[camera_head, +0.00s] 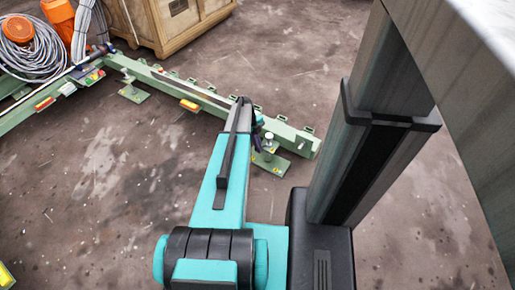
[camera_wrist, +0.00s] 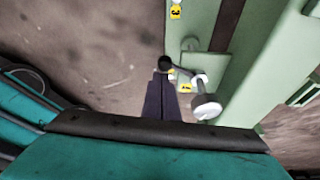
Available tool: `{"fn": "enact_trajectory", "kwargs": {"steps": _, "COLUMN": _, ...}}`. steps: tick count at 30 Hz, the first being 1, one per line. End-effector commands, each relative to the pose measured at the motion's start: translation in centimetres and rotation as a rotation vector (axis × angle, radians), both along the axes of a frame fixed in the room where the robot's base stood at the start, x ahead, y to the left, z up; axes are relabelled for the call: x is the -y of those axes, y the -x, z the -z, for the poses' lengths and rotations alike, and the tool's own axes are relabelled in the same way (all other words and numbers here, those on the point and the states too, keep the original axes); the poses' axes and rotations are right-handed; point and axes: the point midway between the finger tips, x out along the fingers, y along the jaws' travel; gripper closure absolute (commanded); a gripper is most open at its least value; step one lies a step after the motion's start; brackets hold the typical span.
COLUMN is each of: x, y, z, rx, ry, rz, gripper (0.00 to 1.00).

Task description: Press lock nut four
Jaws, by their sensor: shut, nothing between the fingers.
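A levelling foot with a pale metal stud (camera_head: 269,143) stands beside the near end of the green rail (camera_head: 297,137) in the head view. In the wrist view a silver bolt-like part (camera_wrist: 206,106) and a smaller pale metal piece (camera_wrist: 199,80) show right of my gripper (camera_wrist: 163,80). I cannot tell which part is lock nut four; no number is legible. My gripper is shut and empty. In the head view my arm largely hides it.
Yellow labels (camera_wrist: 185,87) mark the green parts. A green foot plate (camera_head: 133,93) stands further along the rail. A wooden crate (camera_head: 184,22) and a grey cable coil (camera_head: 25,52) with orange parts lie behind.

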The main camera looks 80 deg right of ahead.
Motion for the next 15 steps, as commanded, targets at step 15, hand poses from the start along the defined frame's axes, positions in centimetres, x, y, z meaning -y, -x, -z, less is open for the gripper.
{"fn": "enact_trajectory", "kwargs": {"steps": 15, "x": -1.9, "y": 0.3, "z": -4.2, "rx": -0.002, "ry": -0.014, "rz": 0.002, "gripper": 1.00}}
